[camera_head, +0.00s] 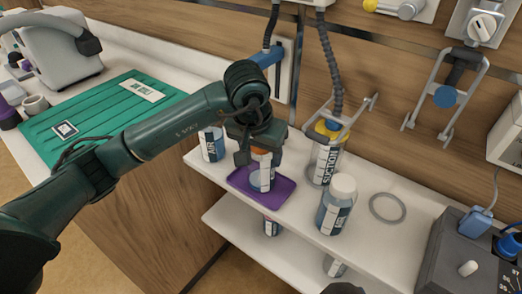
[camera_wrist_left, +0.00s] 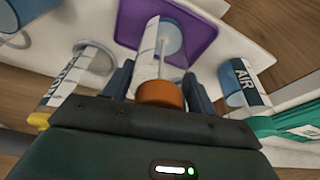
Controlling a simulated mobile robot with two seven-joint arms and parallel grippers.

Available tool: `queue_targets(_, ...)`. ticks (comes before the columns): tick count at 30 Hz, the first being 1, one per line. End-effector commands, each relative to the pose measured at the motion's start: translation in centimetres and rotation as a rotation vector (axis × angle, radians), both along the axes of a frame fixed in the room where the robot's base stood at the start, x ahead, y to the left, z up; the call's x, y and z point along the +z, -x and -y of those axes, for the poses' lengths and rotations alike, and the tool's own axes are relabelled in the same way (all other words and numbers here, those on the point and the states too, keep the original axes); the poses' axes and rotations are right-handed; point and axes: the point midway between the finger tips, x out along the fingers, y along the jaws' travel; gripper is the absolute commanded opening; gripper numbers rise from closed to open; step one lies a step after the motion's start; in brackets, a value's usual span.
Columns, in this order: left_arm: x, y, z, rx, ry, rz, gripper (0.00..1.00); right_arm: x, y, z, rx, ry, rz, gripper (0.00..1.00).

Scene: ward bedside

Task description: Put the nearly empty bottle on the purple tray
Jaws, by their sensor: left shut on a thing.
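My left gripper (camera_head: 257,158) is shut on an orange-capped bottle (camera_head: 264,177) with a white label and a blue lower part. The bottle is upright over the purple tray (camera_head: 285,192); I cannot tell whether its base touches it. In the left wrist view, the bottle (camera_wrist_left: 171,42) stands between the fingers of my left gripper (camera_wrist_left: 160,82), its orange cap nearest the camera, with the purple tray (camera_wrist_left: 130,22) beyond.
A white-capped blue bottle (camera_head: 334,212) stands right of the tray, near an empty ring (camera_head: 387,207). A labelled bottle (camera_head: 211,146) stands left. A suction canister (camera_head: 323,160) stands behind. The lower shelf (camera_head: 230,222) holds bottles. A green mat (camera_head: 95,120) lies left.

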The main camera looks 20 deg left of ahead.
Motion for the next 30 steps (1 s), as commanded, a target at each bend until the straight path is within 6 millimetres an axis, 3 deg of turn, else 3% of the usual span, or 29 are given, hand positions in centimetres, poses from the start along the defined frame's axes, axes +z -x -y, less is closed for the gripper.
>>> queue_targets(9,-0.1,0.0,0.0,0.000,0.000,0.000,0.79,0.2,-0.1,0.0,-0.001,-0.005,0.005,0.00)
queue_targets(19,0.6,0.1,0.0,0.000,0.000,0.001,0.79,0.4,-0.1,0.0,-0.001,0.000,0.005,0.00)
queue_targets(30,7.7,2.0,-0.3,0.000,0.000,0.006,0.79,-0.2,0.0,-0.2,-0.002,-0.006,-0.004,0.00)
